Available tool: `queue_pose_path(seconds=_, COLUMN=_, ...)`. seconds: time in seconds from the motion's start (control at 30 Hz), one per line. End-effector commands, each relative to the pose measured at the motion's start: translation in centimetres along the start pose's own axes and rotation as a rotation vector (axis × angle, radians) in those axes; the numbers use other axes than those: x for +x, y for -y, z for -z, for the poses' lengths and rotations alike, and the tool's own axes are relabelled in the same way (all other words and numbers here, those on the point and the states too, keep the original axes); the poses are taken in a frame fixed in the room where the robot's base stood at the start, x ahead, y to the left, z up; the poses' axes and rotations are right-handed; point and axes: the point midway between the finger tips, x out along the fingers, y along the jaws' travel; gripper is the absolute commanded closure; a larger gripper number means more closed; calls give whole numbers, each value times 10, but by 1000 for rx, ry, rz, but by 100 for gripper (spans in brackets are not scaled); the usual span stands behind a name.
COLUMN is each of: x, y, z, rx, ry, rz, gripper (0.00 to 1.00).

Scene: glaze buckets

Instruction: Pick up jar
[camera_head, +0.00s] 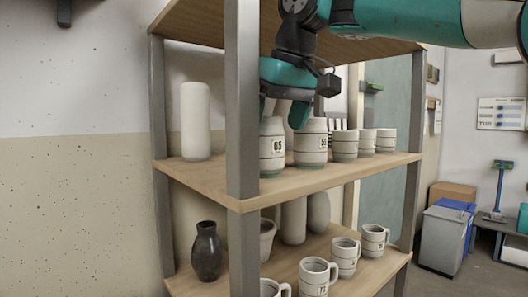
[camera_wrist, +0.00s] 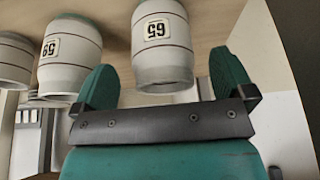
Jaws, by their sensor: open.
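A pale grey jar with dark rings and a label reading 65 (camera_head: 271,147) stands upright near the front post on the upper shelf. A similar jar labelled 59 (camera_head: 310,143) stands just right of it. My gripper (camera_head: 281,112) is open and points down at the top of the 65 jar. In the wrist view, which is upside down, the 65 jar (camera_wrist: 162,45) lies between the two green fingers (camera_wrist: 166,82), with a gap on each side. The 59 jar (camera_wrist: 70,58) is outside the left finger. I cannot tell how deep the fingers reach around the jar.
Several more ringed vessels (camera_head: 344,145) continue the row rightward. A white cylinder (camera_head: 195,120) stands at the shelf's left. The grey front post (camera_head: 242,110) is close left of my gripper. The lower shelf (camera_head: 335,275) holds mugs, a dark vase (camera_head: 207,252) and pale vessels.

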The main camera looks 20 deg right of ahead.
Motion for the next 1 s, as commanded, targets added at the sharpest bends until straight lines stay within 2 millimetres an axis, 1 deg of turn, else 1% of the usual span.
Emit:
queue_pose_path(seconds=0.03, x=5, y=0, z=10, rx=-1, ry=2, rz=1, gripper=0)
queue_pose_path(seconds=0.1, x=14, y=1, z=19, rx=0, ry=2, rz=1, gripper=0)
queue_pose_path(seconds=0.13, x=23, y=1, z=15, rx=0, ry=2, rz=1, gripper=0)
queue_pose_path(seconds=0.23, x=34, y=1, z=15, rx=-1, ry=0, rz=1, gripper=0)
queue_pose_path(seconds=0.33, x=38, y=1, z=16, rx=-1, ry=0, rz=1, gripper=0)
queue_pose_path(seconds=0.57, x=37, y=1, z=17, rx=-1, ry=0, rz=1, gripper=0)
queue_pose_path(seconds=0.6, x=37, y=1, z=17, rx=-1, ry=0, rz=1, gripper=2)
queue_pose_path(seconds=0.77, x=37, y=1, z=16, rx=-1, ry=0, rz=1, gripper=39)
queue_pose_path(seconds=0.8, x=37, y=1, z=16, rx=-1, ry=0, rz=1, gripper=48)
queue_pose_path(seconds=0.87, x=37, y=1, z=16, rx=-1, ry=0, rz=1, gripper=61)
queue_pose_path(seconds=1.0, x=37, y=1, z=17, rx=-1, ry=-1, rz=1, gripper=61)
